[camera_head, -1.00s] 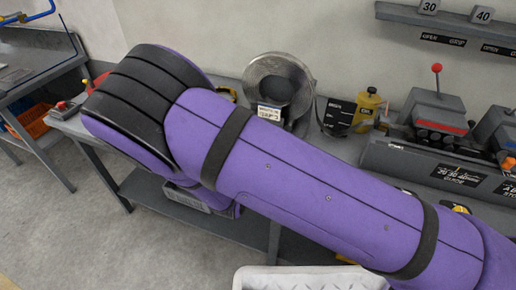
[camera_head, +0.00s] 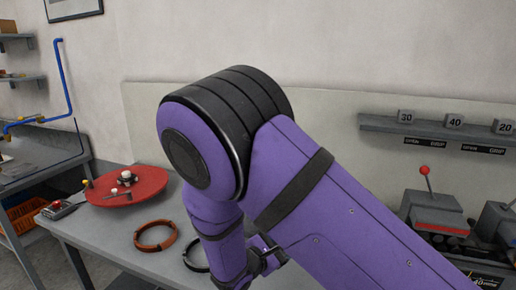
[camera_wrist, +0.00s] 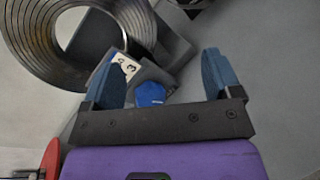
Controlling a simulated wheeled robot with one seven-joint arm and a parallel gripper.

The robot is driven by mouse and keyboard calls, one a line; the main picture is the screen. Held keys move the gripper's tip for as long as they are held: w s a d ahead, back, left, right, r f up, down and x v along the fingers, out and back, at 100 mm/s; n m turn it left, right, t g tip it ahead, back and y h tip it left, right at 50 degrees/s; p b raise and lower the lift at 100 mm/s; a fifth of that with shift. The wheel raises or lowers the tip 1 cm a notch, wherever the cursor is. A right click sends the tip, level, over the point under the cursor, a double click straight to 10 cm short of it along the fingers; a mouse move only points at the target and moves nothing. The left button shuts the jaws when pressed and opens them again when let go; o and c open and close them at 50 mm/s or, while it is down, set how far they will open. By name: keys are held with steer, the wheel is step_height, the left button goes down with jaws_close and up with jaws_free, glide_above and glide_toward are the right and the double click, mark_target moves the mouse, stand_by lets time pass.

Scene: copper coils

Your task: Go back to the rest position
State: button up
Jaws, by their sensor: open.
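My gripper (camera_wrist: 160,72) shows in the wrist view with its two blue fingers wide apart, and nothing is clasped between them. A white tag with a 3 (camera_wrist: 128,65) and a small blue part (camera_wrist: 150,94) show between the fingers; I cannot tell what the blue part belongs to. In the head view my purple arm fills the centre, and the gripper is mostly hidden low behind it.
The grey workbench (camera_head: 105,232) holds a red disc (camera_head: 140,190), a copper-coloured ring (camera_head: 155,236) and a black ring (camera_head: 191,255) near my arm. At right are a machine with a red-knobbed lever (camera_head: 425,171) and a numbered wall shelf (camera_head: 380,124). Blue pipework (camera_head: 68,80) is at left.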

steer(key=s+d+r+m+g+y, duration=0.1)
steer(key=s+d+r+m+g, duration=0.35)
steer(key=d+r+m, duration=0.4)
steer(key=s+d+r+m+g+y, duration=0.25)
steer(key=d+r+m+g, duration=0.3)
steer(key=d+r, duration=0.5)
steer(key=s+d+r+m+t+y, duration=0.1)
steer(key=s+d+r+m+y, duration=0.2)
steer(key=s+r, duration=0.3)
steer(key=s+d+r+m+t+y, duration=0.2)
steer(key=s+r+m+y, duration=0.2)
steer(key=s, duration=0.9)
step_height(320, 180, up, 2)
steer(key=shift+s+d+r+m, duration=0.1)
steer(key=shift+s+d+m, duration=0.2)
steer(key=shift+d+m, duration=0.1)
steer(key=shift+c, duration=0.5)
